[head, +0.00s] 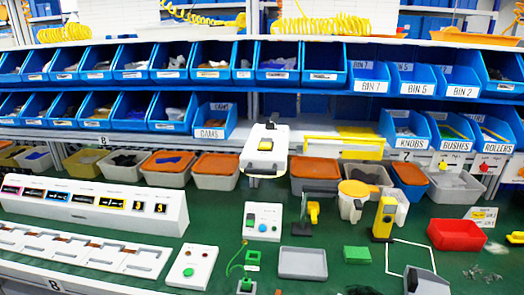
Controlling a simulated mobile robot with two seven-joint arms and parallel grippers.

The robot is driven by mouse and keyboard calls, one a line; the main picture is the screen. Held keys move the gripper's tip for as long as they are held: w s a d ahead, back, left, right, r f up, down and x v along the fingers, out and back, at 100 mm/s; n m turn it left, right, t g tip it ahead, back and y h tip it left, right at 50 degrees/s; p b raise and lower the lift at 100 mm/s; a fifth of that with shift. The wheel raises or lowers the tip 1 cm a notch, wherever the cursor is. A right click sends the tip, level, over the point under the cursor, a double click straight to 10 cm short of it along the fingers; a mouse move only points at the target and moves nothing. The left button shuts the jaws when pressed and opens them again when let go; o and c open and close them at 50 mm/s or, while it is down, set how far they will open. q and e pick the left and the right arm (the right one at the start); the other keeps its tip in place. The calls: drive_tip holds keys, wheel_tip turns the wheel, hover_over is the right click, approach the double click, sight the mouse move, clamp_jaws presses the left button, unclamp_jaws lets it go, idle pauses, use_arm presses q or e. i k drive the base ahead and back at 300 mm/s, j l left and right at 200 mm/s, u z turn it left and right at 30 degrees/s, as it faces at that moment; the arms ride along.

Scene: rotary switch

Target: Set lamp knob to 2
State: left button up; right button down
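A small white control box (263,222) stands on the green bench top near the middle. It has a round teal part and a small red part on its face. These are too small for me to read a dial, a number or a pointer. I cannot tell for sure whether the lamp knob is on this box. A flat white panel (192,267) to its left carries a red and a green round part. A thin green curved cord or stem (236,262) stands to the right of that panel. I make out neither of my grippers in the head view.
A long white sloped console (95,203) with small displays fills the left. A grey tray (302,263), a green block (357,255) and a red bin (456,235) lie to the right. A grey and white piece (426,281) is cut off at the lower right. Blue bins line the back.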

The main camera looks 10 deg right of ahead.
sight(270, 124)
drive_tip(key=i+j, duration=0.2)
drive_tip(key=j, duration=0.15)
drive_tip(key=i+j, duration=0.2)
drive_tip(key=j, duration=0.2)
drive_tip(key=i+j+z, duration=0.1)
drive_tip(key=i+j, duration=0.35)
drive_tip(key=j, duration=0.3)
drive_tip(key=j+z, duration=0.1)
drive_tip(key=z, duration=1.3)
